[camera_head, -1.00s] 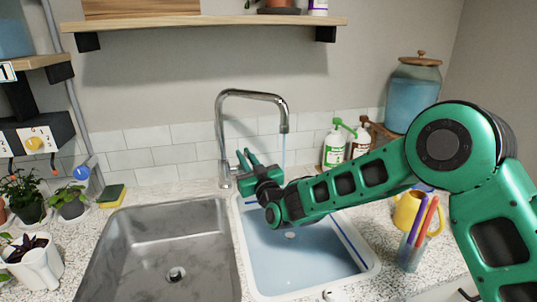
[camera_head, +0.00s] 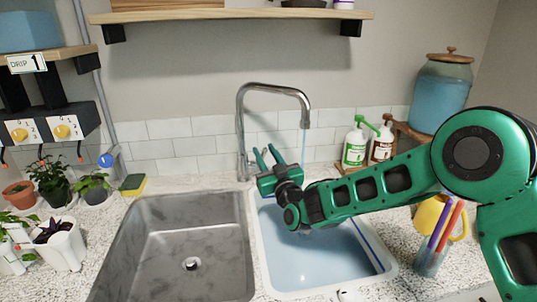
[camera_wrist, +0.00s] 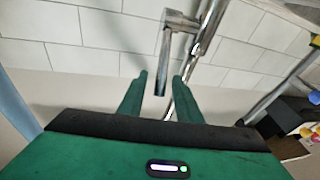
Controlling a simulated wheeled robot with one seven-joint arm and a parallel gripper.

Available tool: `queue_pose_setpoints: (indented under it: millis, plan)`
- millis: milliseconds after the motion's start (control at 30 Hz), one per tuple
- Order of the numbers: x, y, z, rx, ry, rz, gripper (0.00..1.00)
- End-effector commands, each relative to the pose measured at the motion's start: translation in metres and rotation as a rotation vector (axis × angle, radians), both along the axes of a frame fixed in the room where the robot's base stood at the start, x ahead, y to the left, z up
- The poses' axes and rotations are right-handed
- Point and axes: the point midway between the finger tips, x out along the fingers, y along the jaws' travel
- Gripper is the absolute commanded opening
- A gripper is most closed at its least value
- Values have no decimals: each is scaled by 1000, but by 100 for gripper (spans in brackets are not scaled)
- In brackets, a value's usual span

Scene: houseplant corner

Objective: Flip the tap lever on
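The chrome tap (camera_head: 241,120) stands behind the sinks, its tall neck bending over to the right. A thin blue stream of water (camera_head: 305,140) runs from its spout. My gripper (camera_head: 268,152) is beside the lower part of the tap, to its right, with two green fingers pointing up. In the wrist view, my gripper (camera_wrist: 160,80) is open, its fingers apart. The metal lever (camera_wrist: 162,72) shows as a short rod between and beyond the fingertips, joined to the tap body (camera_wrist: 207,30). I cannot tell whether a finger touches it.
The left steel sink (camera_head: 185,235) is empty. The right basin (camera_head: 310,260) holds bluish water below my arm. Soap bottles (camera_head: 355,147) stand behind my arm, and a cup with pens (camera_head: 432,258) is at right. A sponge (camera_head: 133,185) and potted plants (camera_head: 60,240) are at left.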

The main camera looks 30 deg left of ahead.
Motion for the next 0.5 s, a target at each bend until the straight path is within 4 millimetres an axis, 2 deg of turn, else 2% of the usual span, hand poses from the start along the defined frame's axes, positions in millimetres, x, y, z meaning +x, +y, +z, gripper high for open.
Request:
queue_pose_setpoints:
  millis: [500]
  plan:
    - [-50,-67,-19,-2,0,2,31]
